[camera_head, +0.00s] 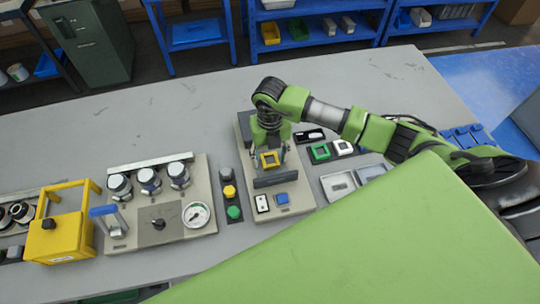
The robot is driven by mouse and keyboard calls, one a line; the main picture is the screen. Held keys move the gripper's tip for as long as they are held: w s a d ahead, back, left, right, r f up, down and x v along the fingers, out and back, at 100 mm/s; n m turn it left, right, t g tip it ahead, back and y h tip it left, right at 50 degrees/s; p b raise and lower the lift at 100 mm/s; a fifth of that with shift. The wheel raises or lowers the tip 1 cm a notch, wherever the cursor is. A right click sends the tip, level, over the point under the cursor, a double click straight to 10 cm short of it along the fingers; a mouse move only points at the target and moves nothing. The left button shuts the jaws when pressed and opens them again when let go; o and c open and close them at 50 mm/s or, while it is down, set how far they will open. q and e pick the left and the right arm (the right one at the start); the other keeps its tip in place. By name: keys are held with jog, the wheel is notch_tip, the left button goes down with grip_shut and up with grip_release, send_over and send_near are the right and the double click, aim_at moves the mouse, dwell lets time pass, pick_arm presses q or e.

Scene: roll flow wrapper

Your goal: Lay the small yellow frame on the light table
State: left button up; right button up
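The small yellow frame (270,159) is square with a dark middle. It sits between the fingertips of my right gripper (269,154), which points down over a beige panel (297,198). The fingers appear shut on it. The frame is over the panel's upper part, behind a dark bar (276,178); whether it touches the surface below is hard to see. The light table is not clearly identifiable; the gripper and bar hide part of the panel. My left gripper is not in view.
A green frame (320,153) and a white frame (343,147) lie right of the panel, near a pale tray (338,186). A gauge panel (160,238) stands left. The grey table behind is clear.

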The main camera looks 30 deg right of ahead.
aim_at(270, 161)
jog(key=shift+r, duration=0.1)
jog(key=shift+r, duration=0.2)
notch_tip(270, 161, up, 12)
jog(key=b, duration=0.3)
jog(key=shift+f, duration=0.15)
dwell(0.3)
